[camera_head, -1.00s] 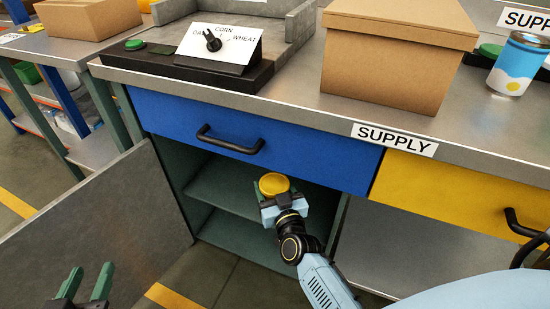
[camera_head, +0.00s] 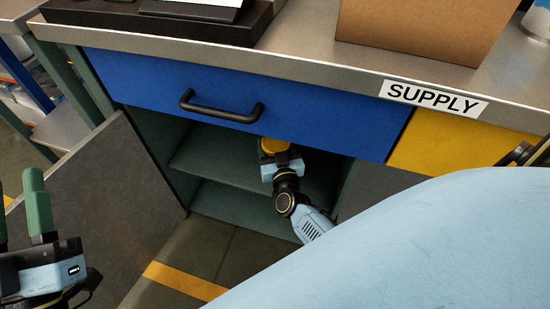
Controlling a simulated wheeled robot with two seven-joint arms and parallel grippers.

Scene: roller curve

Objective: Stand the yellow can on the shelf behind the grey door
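The yellow can (camera_head: 273,146) is inside the open cabinet, just under the blue drawer, held by my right gripper (camera_head: 276,157). The fingers are around it; its lower part is hidden by the gripper. The can is over the area of the green middle shelf (camera_head: 210,160); I cannot tell whether it touches the shelf. The grey door (camera_head: 90,200) stands wide open at the left. My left gripper (camera_head: 20,215) is at the left edge, in front of the door; one green finger shows clearly and nothing is seen in it.
A blue drawer (camera_head: 315,117) with a black handle (camera_head: 221,107) is directly above the cabinet opening. A lower shelf (camera_head: 240,212) lies beneath. The steel worktop (camera_head: 300,53) carries a cardboard box (camera_head: 425,25). A yellow drawer (camera_head: 450,150) is at the right.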

